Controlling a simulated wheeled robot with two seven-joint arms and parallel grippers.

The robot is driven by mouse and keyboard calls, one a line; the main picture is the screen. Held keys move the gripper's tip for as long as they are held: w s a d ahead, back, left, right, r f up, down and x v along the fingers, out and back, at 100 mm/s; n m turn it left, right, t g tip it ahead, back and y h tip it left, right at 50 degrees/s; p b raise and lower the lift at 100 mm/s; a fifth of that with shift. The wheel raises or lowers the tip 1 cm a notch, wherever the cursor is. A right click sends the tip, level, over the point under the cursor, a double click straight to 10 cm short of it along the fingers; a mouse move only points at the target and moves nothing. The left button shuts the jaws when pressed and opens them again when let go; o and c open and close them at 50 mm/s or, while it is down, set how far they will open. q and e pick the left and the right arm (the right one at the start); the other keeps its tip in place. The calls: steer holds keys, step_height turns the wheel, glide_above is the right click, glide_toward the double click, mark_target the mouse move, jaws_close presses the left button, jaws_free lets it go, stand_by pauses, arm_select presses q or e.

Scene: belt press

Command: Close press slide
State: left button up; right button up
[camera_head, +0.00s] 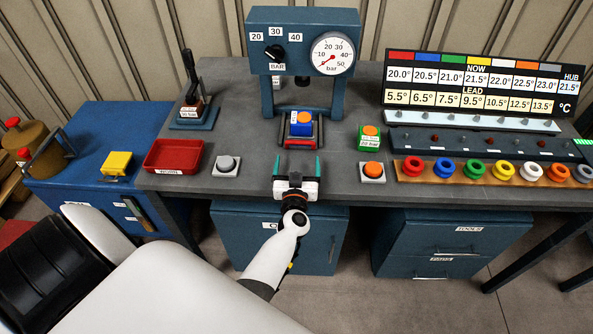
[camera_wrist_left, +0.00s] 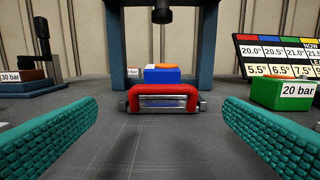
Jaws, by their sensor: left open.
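The blue press frame (camera_head: 304,60) stands on the grey bench, with a dial and a knob on its head. Its slide has a red handle (camera_wrist_left: 163,97) on the front, and the slide (camera_head: 300,142) sticks out forward of the press posts. A blue block (camera_head: 301,123) with an orange top sits on the slide; it also shows in the left wrist view (camera_wrist_left: 162,75). My left gripper (camera_head: 297,166) is open and empty, just in front of the handle and apart from it. Its teal fingers (camera_wrist_left: 160,135) stand wide to either side of the handle. My right gripper is not in view.
A red tray (camera_head: 173,156) and a grey button (camera_head: 227,164) are left of my gripper. An orange button (camera_head: 373,171) and a green block (camera_head: 369,138) are on the right. Coloured rings (camera_head: 488,170) line the right front. The bench between gripper and handle is clear.

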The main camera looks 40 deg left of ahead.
arm_select(q)
steer(key=shift+v, duration=1.55)
